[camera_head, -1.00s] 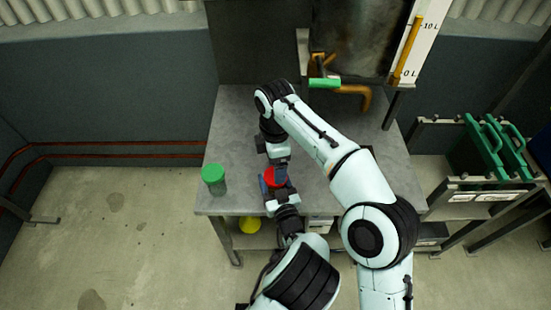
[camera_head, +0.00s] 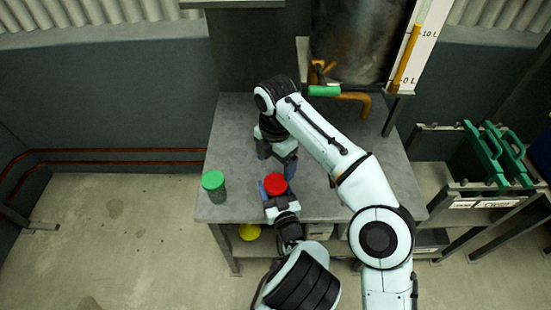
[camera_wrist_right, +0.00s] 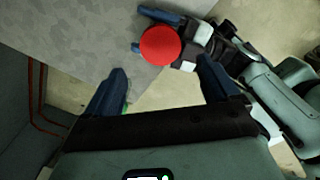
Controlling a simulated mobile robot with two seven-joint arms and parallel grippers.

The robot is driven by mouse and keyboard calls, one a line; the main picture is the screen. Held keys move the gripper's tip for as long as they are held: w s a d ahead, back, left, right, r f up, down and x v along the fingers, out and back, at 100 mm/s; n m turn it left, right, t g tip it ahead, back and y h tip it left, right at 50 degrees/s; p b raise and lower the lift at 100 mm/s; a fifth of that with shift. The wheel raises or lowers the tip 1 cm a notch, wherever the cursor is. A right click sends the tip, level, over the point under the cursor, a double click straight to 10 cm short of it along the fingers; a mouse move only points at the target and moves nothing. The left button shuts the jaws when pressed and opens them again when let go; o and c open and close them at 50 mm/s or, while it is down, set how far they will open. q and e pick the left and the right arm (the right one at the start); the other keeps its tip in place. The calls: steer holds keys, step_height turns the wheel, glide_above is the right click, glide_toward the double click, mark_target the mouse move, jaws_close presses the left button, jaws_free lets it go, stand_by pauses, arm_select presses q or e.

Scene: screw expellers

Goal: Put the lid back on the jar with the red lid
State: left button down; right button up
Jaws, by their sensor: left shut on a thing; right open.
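The red lid (camera_head: 275,183) shows as a round disc at my left gripper (camera_head: 276,194), near the front edge of the table. It also shows in the right wrist view (camera_wrist_right: 160,46), between the blue fingers of the left gripper. The jar's body is hidden below the lid, so I cannot tell how well the lid is seated. My left gripper is shut on the jar. My right gripper (camera_head: 277,160) is just behind and above the lid, open and empty. In the wrist view its two fingers (camera_wrist_right: 162,86) are spread, apart from the lid.
A jar with a green lid (camera_head: 213,182) stands on the grey table (camera_head: 235,130) to the left. A tank with an orange tap and green handle (camera_head: 323,91) is at the back. A yellow object (camera_head: 249,232) is below the table.

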mark_target(275, 182)
step_height(275, 182, down, 7)
steer(key=shift+f, duration=0.15)
stand_by(0.4)
steer(key=c, duration=1.1)
steer(key=o, duration=1.2)
steer(key=shift+r, duration=2.25)
steer(key=shift+c, duration=0.5)
